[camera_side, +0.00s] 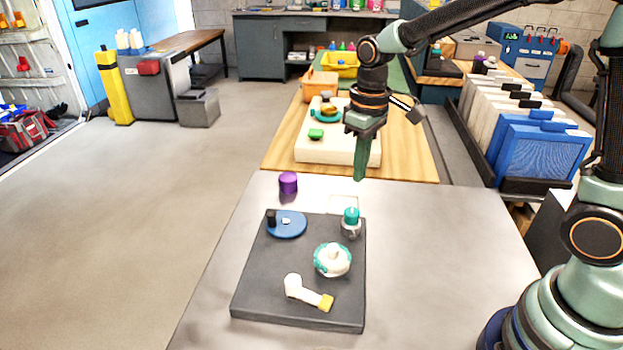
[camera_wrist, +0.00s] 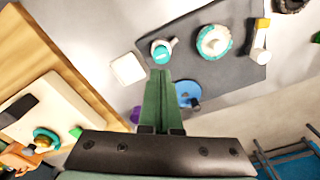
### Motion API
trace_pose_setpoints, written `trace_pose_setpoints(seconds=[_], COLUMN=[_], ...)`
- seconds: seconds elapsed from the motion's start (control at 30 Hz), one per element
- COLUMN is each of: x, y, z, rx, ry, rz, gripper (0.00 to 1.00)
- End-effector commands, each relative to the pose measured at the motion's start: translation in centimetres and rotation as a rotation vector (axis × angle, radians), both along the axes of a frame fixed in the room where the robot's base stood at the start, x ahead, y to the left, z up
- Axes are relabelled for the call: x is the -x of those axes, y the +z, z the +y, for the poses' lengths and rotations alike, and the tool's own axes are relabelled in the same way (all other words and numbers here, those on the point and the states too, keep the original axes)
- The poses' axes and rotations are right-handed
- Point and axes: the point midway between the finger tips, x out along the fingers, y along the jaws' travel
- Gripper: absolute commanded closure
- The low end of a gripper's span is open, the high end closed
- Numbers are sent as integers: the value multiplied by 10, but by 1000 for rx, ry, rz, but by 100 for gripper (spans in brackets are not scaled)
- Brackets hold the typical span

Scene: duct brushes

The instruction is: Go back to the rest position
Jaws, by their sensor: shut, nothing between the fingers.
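My gripper (camera_side: 360,165) hangs in the air with its green fingers pointing down, above the far part of the grey table. Its fingers are shut and hold nothing, as the wrist view also shows (camera_wrist: 160,78). Below and nearer the camera in the side view lies a dark grey mat (camera_side: 258,300). On it are a blue disc (camera_side: 288,230) with a black knob, a teal-capped piece (camera_side: 351,218), a round white and teal brush (camera_side: 333,260) and a white piece with a yellow end (camera_side: 300,288).
A purple cylinder (camera_side: 288,183) and a pale square (camera_side: 343,202) are on the table beyond the mat. A wooden table (camera_side: 280,150) with a cream board (camera_side: 310,155) stands behind. A rack of blue and white panels (camera_side: 540,150) is at the right. The table's right side is clear.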

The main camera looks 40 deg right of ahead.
Motion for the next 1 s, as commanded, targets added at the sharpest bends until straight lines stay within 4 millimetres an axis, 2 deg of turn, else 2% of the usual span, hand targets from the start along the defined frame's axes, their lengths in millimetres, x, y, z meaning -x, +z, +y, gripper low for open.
trace_pose_setpoints(seconds=[0.2,0.4,0.7,1.0], x=[30,62,100,108], y=[44,70,84,84], z=[-13,-23,-33,-35], rx=[-15,-31,-54,-60], ry=[-70,-137,-216,-236], rz=[-138,-264,-415,-449], gripper=[100,100,100,100])
